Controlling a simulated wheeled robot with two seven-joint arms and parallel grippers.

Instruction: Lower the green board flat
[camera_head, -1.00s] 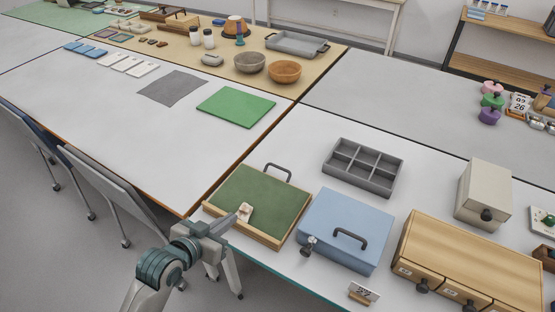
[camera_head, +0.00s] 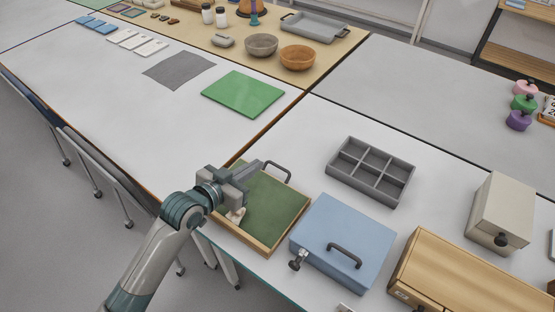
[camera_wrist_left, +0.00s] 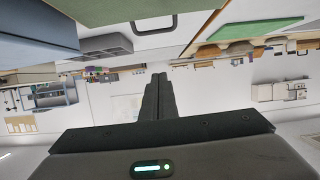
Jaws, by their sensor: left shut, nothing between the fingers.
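The green board (camera_head: 277,207), dark green with a wooden frame, lies on the near white table with a dark handle (camera_head: 277,171) at its far edge. I cannot tell how much it slopes. A small pale piece (camera_head: 236,214) is at its near left edge, partly hidden by my gripper. My left gripper (camera_head: 259,167) is shut and empty, over the board's left part, fingers pointing toward the far side near the handle. In the left wrist view the shut fingers (camera_wrist_left: 158,82) point at free space, with the board's green underside or face (camera_wrist_left: 130,9) above. My right gripper is not in view.
A blue case (camera_head: 343,240) stands close to the board's right. A grey compartment tray (camera_head: 371,170) lies behind it. A wooden drawer unit (camera_head: 465,272) and a pale box (camera_head: 498,212) stand further right. A bright green mat (camera_head: 243,93) lies on the table beyond.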

